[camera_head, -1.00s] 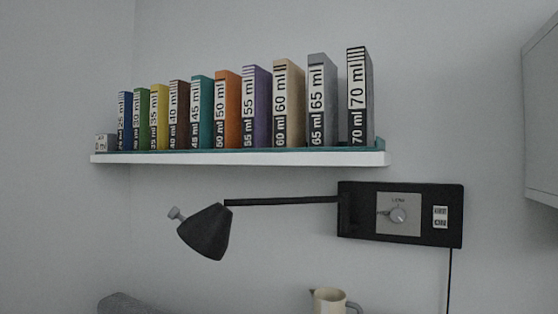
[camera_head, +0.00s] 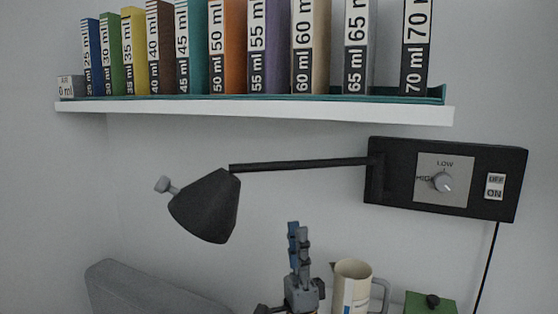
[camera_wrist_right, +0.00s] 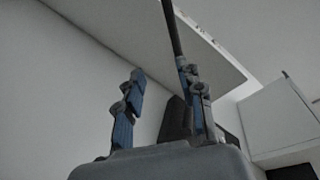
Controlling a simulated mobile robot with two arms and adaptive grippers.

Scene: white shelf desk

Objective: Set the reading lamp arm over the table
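The black reading lamp arm (camera_head: 300,164) runs nearly level along the wall, from a black wall box (camera_head: 502,160) leftward to the cone-shaped shade (camera_head: 207,205). The shade has a grey knob (camera_head: 162,185) on its left. My right gripper (camera_head: 298,232) points upward below the arm, apart from it in the head view. In the right wrist view its two blue-grey fingers (camera_wrist_right: 160,92) are spread with nothing between them. The dark arm (camera_wrist_right: 172,28) shows beyond the right finger's tip there. My left gripper is in neither view. The table surface is not visible.
A white shelf (camera_head: 250,109) with a row of labelled books (camera_head: 228,50) is above the lamp. A cream jug (camera_head: 351,285) and a green box (camera_head: 431,302) stand right of my right gripper. A grey rounded backrest (camera_head: 140,285) is at lower left. A cord (camera_head: 487,265) hangs below the wall box.

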